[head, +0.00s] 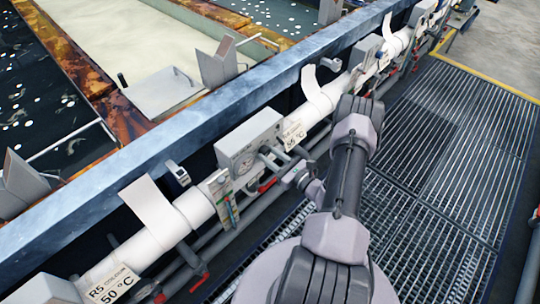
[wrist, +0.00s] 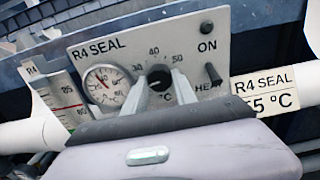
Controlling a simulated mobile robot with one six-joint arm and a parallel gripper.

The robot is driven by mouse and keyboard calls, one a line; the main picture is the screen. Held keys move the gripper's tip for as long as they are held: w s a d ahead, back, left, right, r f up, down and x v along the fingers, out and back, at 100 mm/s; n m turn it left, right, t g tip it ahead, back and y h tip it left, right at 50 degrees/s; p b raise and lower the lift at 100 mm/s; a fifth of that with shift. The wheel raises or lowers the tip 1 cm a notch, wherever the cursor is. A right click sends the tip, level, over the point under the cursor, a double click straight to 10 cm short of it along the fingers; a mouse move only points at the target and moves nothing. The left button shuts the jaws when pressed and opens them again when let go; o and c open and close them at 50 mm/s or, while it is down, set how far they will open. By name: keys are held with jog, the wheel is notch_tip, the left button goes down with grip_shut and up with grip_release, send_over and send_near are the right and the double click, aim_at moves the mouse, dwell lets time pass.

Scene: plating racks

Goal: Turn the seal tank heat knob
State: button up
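The grey R4 SEAL panel (wrist: 225,50) faces me in the wrist view, with a round dial gauge (wrist: 107,86) at its left. The dark heat knob (wrist: 159,77) is right of the gauge, inside a printed scale with 30, 40 and 50 legible. My gripper (wrist: 159,84) is open, with one finger on each side of the knob's lower part. I cannot tell whether the fingers touch it. In the head view, my gripper (head: 270,155) is at the front of the same panel (head: 240,143); the knob is not clear there.
A dark switch (wrist: 213,74) sits right of the knob, below ON. A label reading R4 SEAL (wrist: 268,90) is on the white pipe. A blue rail (head: 150,140) separates the tanks from the pipe. Grated floor (head: 460,150) at the right is clear.

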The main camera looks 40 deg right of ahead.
grip_shut()
